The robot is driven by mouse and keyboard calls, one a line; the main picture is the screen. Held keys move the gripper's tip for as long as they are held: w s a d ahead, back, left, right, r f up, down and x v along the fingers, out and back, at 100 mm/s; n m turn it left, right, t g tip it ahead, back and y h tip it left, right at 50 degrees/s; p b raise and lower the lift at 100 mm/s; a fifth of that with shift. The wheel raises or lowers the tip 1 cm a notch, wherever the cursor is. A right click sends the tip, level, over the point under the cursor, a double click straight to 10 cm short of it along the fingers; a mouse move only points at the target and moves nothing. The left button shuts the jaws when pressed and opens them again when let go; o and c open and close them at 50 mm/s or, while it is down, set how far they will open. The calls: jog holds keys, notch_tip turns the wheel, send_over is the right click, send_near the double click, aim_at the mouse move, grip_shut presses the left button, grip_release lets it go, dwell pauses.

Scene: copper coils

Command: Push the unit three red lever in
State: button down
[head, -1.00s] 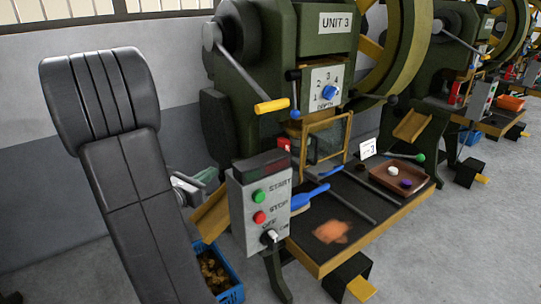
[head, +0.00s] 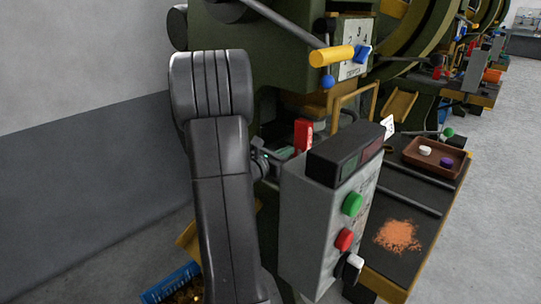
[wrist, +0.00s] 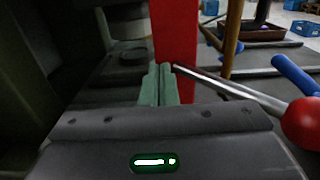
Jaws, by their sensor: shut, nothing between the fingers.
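In the wrist view a grey rod with a red ball knob (wrist: 302,122) slants from beside an upright red block (wrist: 176,35) to the right edge. This looks like the red lever; the knob is not visible in the head view. The red block also shows in the head view (head: 303,134), behind the control box. My gripper (wrist: 160,68) has pale green fingers, shut and empty. Its tips overlap the lower left of the red block, left of the rod; I cannot tell whether they touch. In the head view my gripper (head: 288,154) is partly hidden by the control box.
The grey control box (head: 318,220) with green and red buttons stands close right of my arm. A yellow-handled lever (head: 331,56) hangs above. A brown tray (head: 462,164) lies on the bench at right. A blue crate (head: 165,288) is on the floor below.

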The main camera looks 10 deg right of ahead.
aim_at(295, 146)
jog(key=shift+w+d, duration=0.3)
jog(key=shift+d, duration=0.1)
jog(key=shift+w+d+f+b, duration=0.15)
jog(key=shift+w+d+b, duration=0.25)
jog(key=shift+b, duration=0.3)
jog(key=b+x, duration=0.3)
jog(key=x, duration=0.1)
jog(key=shift+w+d+r, duration=0.1)
jog(key=shift+d+r, duration=0.05)
jog(key=shift+r, duration=0.25)
jog(key=shift+r, duration=0.1)
jog(key=shift+b, duration=0.3)
